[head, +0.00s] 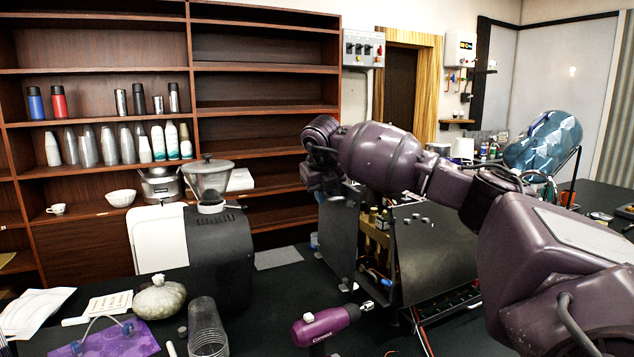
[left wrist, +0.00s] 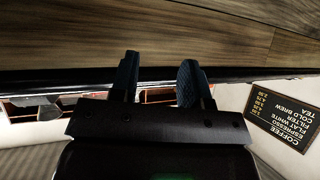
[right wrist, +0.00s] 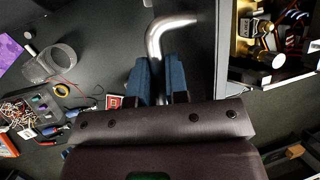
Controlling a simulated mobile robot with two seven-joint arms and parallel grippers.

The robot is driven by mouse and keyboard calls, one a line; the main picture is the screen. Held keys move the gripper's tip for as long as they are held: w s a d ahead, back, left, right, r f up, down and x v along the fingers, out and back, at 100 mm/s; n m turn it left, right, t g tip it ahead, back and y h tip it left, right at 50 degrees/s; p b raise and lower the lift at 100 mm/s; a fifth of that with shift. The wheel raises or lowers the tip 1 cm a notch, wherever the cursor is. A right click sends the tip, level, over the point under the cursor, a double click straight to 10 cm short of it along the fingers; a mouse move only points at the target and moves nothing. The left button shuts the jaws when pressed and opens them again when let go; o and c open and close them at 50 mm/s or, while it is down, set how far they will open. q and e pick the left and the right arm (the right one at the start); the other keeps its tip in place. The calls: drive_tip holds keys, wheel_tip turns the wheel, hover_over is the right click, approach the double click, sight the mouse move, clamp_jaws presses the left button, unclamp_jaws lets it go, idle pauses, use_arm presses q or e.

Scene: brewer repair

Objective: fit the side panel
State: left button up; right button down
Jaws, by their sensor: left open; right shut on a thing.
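The brewer (head: 437,255) stands on the dark counter with its left side open, showing brass parts and wiring; its inside also shows in the right wrist view (right wrist: 268,45). The dark side panel (head: 338,238) is upright just left of that opening, and a gap seems to show between them. My right gripper (head: 322,183) is at the panel's top. In the right wrist view, its blue fingers (right wrist: 157,80) are shut on the panel's bent metal handle (right wrist: 160,38). My left gripper (left wrist: 158,80) is open and empty, outside the head view.
A purple power driver (head: 322,326) lies in front of the brewer. Loose wires and tools show at lower left in the right wrist view.

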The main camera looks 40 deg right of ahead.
sight(332, 215)
drive_tip(key=f, duration=0.1)
drive_tip(key=s+d+f, duration=0.1)
drive_tip(key=f, duration=0.1)
drive_tip(key=d+f+p, duration=0.1)
drive_tip(key=shift+s+d+f, duration=0.15)
drive_tip(key=shift+f, duration=0.05)
drive_tip(key=shift+x, duration=1)
drive_tip(key=shift+w+a+n, duration=0.2)
drive_tip(key=shift+w+n, duration=0.2)
drive_tip(key=shift+w, duration=0.1)
drive_tip(key=shift+d, duration=0.35)
drive_tip(key=shift+s+d+p, duration=0.25)
drive_tip(key=shift+d, duration=0.3)
drive_tip(key=shift+s+d+p, duration=0.2)
drive_tip(key=shift+d, duration=0.35)
use_arm(q)
drive_tip(key=shift+s+r, duration=0.25)
drive_tip(key=shift+s, duration=0.25)
use_arm(e)
drive_tip(key=shift+s+d, duration=0.15)
drive_tip(key=shift+d, duration=0.45)
use_arm(q)
drive_tip(key=shift+w+f+b, duration=0.1)
drive_tip(key=shift+b, duration=0.3)
use_arm(e)
drive_tip(key=shift+s+d, duration=0.15)
drive_tip(key=shift+d, duration=0.15)
